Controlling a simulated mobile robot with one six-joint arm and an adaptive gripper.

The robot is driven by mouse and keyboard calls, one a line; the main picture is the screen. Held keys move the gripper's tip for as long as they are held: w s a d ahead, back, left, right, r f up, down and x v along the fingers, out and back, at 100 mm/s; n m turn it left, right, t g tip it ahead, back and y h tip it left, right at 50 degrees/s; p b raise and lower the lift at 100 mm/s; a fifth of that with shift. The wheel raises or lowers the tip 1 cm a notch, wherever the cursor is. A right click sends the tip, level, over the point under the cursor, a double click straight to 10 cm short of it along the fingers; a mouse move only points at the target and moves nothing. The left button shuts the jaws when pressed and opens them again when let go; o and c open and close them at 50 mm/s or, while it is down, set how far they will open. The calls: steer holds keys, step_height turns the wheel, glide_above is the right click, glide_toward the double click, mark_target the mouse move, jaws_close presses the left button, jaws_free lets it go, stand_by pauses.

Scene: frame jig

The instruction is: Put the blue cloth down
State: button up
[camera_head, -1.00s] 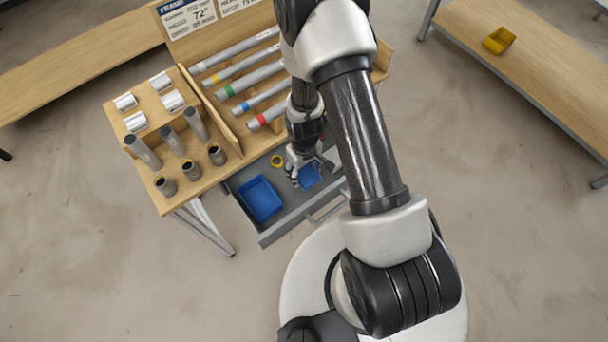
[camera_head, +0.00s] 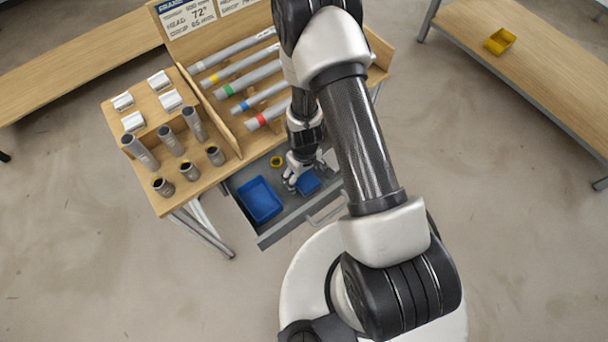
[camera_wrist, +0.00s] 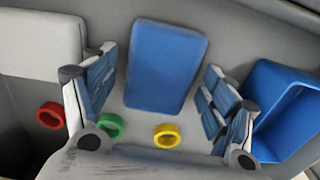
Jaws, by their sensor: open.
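The blue cloth (camera_wrist: 166,66) lies as a flat folded rectangle in the grey drawer (camera_head: 291,222). In the head view the cloth (camera_head: 308,183) shows just beside my gripper (camera_head: 303,184). In the wrist view my gripper (camera_wrist: 160,105) is open, with one finger on each side of the cloth and a gap between each finger and the cloth. Nothing is held. My arm hides part of the drawer in the head view.
A blue tray (camera_head: 260,200) stands in the drawer to the cloth's left. A yellow ring (camera_wrist: 167,136), a green ring (camera_wrist: 110,126) and a red ring (camera_wrist: 51,116) lie near my fingers. A pale block (camera_wrist: 40,44) lies beyond. Marked tubes (camera_head: 262,97) rest on the bench above.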

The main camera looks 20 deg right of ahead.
steer(key=shift+r, duration=0.1)
step_height(320, 180, up, 12)
steer(key=p, duration=0.5)
step_height(320, 180, up, 23)
steer(key=m+t, duration=0.2)
glide_above(304, 177)
steer(key=s, duration=0.1)
steer(key=s+r+m+t, duration=0.1)
steer(key=s+r+t, duration=0.1)
steer(key=s+r, duration=1.1)
steer(key=shift+s+r+m+t, duration=0.25)
steer(key=shift+s+m+t, duration=0.05)
steer(key=shift+s, duration=0.4)
steer(key=shift+o, duration=0.4)
